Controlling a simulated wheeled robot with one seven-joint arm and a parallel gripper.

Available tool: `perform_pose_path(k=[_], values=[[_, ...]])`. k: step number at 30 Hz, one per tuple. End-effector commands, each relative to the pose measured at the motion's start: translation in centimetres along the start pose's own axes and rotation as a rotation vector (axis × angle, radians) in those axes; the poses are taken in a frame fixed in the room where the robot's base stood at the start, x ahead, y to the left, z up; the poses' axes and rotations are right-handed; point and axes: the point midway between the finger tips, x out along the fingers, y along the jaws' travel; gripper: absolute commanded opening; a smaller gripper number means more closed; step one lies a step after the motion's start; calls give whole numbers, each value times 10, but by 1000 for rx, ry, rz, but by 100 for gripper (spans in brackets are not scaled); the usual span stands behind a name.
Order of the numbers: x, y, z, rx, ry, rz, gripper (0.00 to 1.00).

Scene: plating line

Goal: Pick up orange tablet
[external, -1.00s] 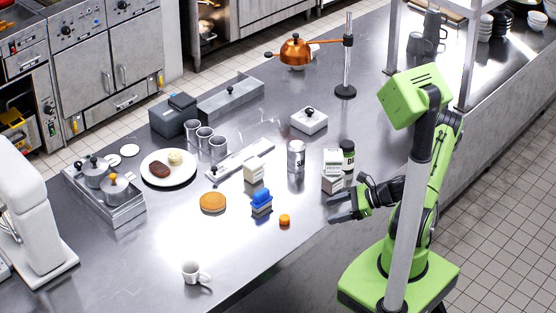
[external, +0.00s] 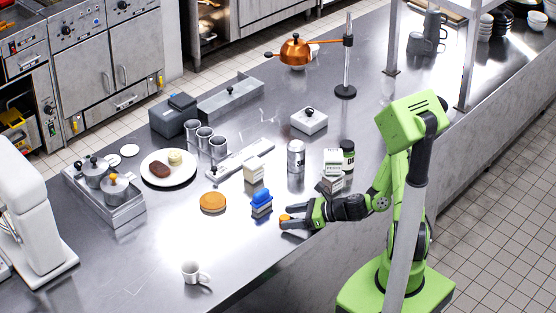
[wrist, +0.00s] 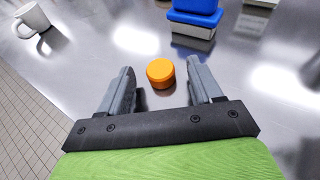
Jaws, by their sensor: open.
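The orange tablet (wrist: 160,72) is a small, thick orange disc lying flat on the steel counter. In the wrist view it sits just ahead of and between my two fingertips, with a gap on each side. My gripper (wrist: 160,85) is open and empty, low over the counter. In the external view my gripper (external: 297,226) is at the counter's front edge, its fingers reaching left around the orange tablet (external: 284,218), which is partly hidden by them.
A blue-topped block (external: 262,201) stands close behind the tablet; it also shows in the wrist view (wrist: 195,18). A round orange-brown disc (external: 213,202) lies farther left. A white mug (external: 191,272) stands front left. Cartons and cans (external: 296,157) stand behind my arm.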

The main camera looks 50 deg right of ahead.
Motion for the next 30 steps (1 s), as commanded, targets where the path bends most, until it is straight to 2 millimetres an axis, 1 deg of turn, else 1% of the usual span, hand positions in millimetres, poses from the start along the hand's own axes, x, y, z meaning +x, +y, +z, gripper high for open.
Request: perform_pose_path(k=[1,3,8,9,11,15,20,26,30], values=[[7,0,0,-2,-1,2,65],[10,0,0,-1,0,1,65],[10,0,0,0,0,0,65],[10,0,0,0,0,0,62],[10,0,0,0,0,0,52],[10,0,0,-1,0,0,31],[10,0,0,-1,0,0,6],[10,0,1,-1,0,0,5],[7,0,10,-3,0,0,5]])
